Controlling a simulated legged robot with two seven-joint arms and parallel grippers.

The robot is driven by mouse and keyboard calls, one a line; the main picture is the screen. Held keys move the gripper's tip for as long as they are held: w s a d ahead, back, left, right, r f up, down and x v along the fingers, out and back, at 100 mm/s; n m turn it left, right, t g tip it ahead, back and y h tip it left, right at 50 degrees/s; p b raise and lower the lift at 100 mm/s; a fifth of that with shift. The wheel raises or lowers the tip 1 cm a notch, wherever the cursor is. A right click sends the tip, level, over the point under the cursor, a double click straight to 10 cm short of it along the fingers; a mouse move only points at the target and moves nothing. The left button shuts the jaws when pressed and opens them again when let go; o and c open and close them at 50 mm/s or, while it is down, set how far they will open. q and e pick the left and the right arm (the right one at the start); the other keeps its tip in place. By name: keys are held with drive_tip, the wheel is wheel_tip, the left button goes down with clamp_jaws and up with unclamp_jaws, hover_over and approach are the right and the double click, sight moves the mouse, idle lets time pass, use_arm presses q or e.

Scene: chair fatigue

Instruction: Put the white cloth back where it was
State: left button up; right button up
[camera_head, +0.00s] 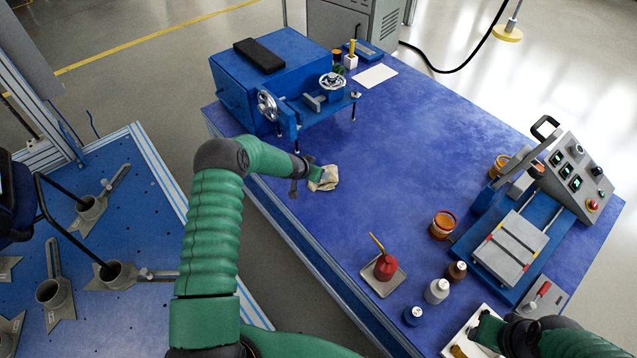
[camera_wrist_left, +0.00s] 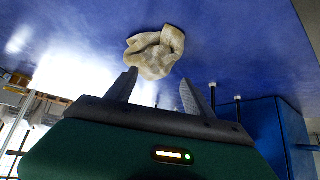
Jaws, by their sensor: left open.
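The white cloth (camera_head: 325,179), a crumpled off-white piece, lies on the blue table near its left edge. In the left wrist view the cloth (camera_wrist_left: 156,50) sits just beyond the fingertips. My left gripper (camera_head: 309,176) is low over the table edge right beside the cloth. In the left wrist view my left gripper (camera_wrist_left: 159,77) has its fingers apart with nothing clearly held between them. Whether a finger touches the cloth I cannot tell. My right gripper (camera_head: 487,332) is at the bottom right over a white tray; its fingers are not clear.
A blue machine with handwheels (camera_head: 310,100) stands behind the cloth. A red oil can (camera_head: 385,267) on a tray, several small bottles and a control-panel fixture (camera_head: 515,245) stand to the right. The middle of the blue table (camera_head: 420,160) is clear.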

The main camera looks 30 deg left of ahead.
use_arm(q)
drive_tip(key=p+v, duration=0.4)
drive_tip(key=v, duration=1.2)
drive_tip(key=shift+s+r+p, duration=0.25)
drive_tip(key=shift+s+p, duration=0.05)
drive_tip(key=shift+p, duration=0.05)
drive_tip(key=s+d+r+g, duration=0.3)
drive_tip(key=s+d+r, duration=0.2)
drive_tip(key=s+d, duration=0.55)
drive_tip(key=s+d+r+g, duration=0.2)
drive_tip(key=s+d+r, duration=0.3)
drive_tip(key=s+d, duration=0.5)
drive_tip(key=w+a+p+v, duration=0.1)
drive_tip(key=w+p+v, duration=0.1)
drive_tip(key=p+v, duration=1.3)
drive_tip(key=shift+r+p, duration=0.35)
drive_tip(key=shift+r, duration=0.35)
